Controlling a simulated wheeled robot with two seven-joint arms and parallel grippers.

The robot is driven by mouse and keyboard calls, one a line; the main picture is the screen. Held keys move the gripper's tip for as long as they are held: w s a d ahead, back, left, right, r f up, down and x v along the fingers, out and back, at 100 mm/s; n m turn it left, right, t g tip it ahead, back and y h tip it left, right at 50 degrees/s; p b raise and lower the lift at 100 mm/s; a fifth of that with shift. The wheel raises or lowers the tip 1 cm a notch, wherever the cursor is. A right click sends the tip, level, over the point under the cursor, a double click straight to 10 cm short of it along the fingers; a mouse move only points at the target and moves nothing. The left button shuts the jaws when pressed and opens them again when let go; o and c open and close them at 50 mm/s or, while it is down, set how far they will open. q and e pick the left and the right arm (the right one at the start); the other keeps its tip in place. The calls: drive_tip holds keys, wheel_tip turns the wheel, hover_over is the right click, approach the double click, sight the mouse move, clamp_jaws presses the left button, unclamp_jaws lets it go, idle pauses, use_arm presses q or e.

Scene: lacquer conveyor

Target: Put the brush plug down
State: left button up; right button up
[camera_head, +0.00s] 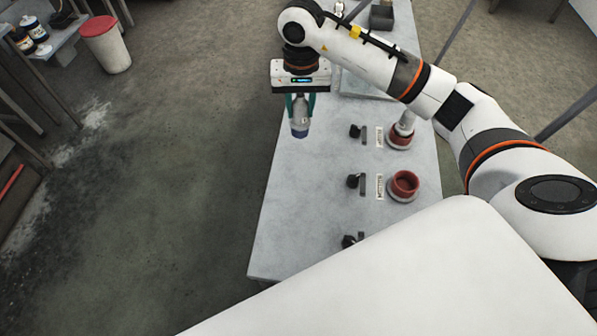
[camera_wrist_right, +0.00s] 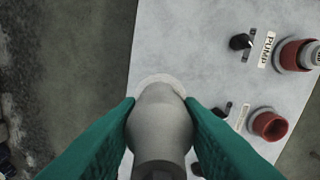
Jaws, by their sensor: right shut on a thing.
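The brush plug (camera_head: 299,120) is a grey, rounded piece with a darker end. It hangs below my right gripper (camera_head: 300,104), over the left edge area of the grey table. The right gripper's teal fingers are shut on it. In the right wrist view the brush plug (camera_wrist_right: 160,122) is between the two teal fingers (camera_wrist_right: 160,118), with a pale round rim at its far end. I cannot tell whether that end touches the table. My left gripper is not in view.
The grey table (camera_head: 300,215) carries a red socket (camera_head: 404,184) that is open and a red socket (camera_head: 399,139) with a grey plug in it. Black switches (camera_head: 354,181) and labels stand beside them. A bin with a red lid (camera_head: 105,45) stands on the floor. The table's left part is clear.

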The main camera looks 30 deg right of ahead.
sight(300, 122)
wheel_tip(300, 122, down, 5)
drive_tip(key=shift+f+p, duration=0.1)
drive_tip(key=shift+p, duration=0.8)
drive_tip(key=shift+w+d+f, duration=0.1)
drive_tip(key=shift+d+f, duration=0.05)
drive_tip(key=shift+f, duration=0.6)
wheel_tip(300, 122, down, 3)
drive_tip(key=shift+f+p, duration=0.2)
drive_tip(key=shift+p, duration=0.35)
drive_tip(key=shift+f, duration=0.1)
drive_tip(key=o, duration=1.1)
drive_tip(key=shift+c, duration=0.2)
